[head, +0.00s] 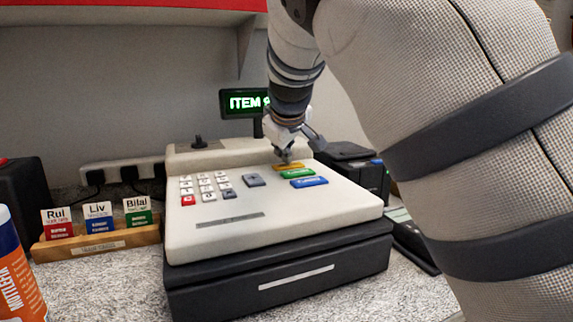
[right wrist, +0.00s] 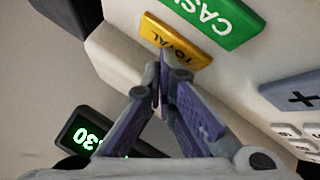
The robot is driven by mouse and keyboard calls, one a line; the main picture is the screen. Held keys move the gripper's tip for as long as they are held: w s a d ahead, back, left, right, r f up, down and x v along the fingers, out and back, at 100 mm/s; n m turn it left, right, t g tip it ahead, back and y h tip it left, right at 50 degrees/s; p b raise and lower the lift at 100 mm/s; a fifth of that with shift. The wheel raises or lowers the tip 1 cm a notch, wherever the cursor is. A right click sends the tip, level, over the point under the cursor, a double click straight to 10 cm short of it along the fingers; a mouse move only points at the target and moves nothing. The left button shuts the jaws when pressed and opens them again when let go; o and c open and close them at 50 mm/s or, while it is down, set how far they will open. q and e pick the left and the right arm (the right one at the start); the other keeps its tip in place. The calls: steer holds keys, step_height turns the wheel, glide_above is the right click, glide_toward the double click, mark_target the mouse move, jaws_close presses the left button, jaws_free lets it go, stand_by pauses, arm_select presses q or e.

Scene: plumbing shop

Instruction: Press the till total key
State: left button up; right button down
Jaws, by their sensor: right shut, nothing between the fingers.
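The till (head: 340,205) stands on the counter with a cream keyboard top and a black drawer below. Its yellow TOTAL key (head: 293,166) is at the upper right of the keyboard, above a green key and a blue key. The TOTAL key shows large in the right wrist view (right wrist: 168,40), where the lettering can be read. My left gripper is not in view.
The green-lit display (head: 243,102) stands behind the till and reads "ITEM", partly hidden by my arm. A wooden rack of name cards (head: 95,247) is to the left, with an orange and blue bottle (head: 20,280) in front. A black device (head: 355,165) stands right of the till.

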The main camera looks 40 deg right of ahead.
mark_target(285, 165)
steer(key=shift+f, duration=0.1)
steer(key=shift+r, duration=0.55)
step_height(285, 165, up, 6)
stand_by(0.6)
stand_by(0.5)
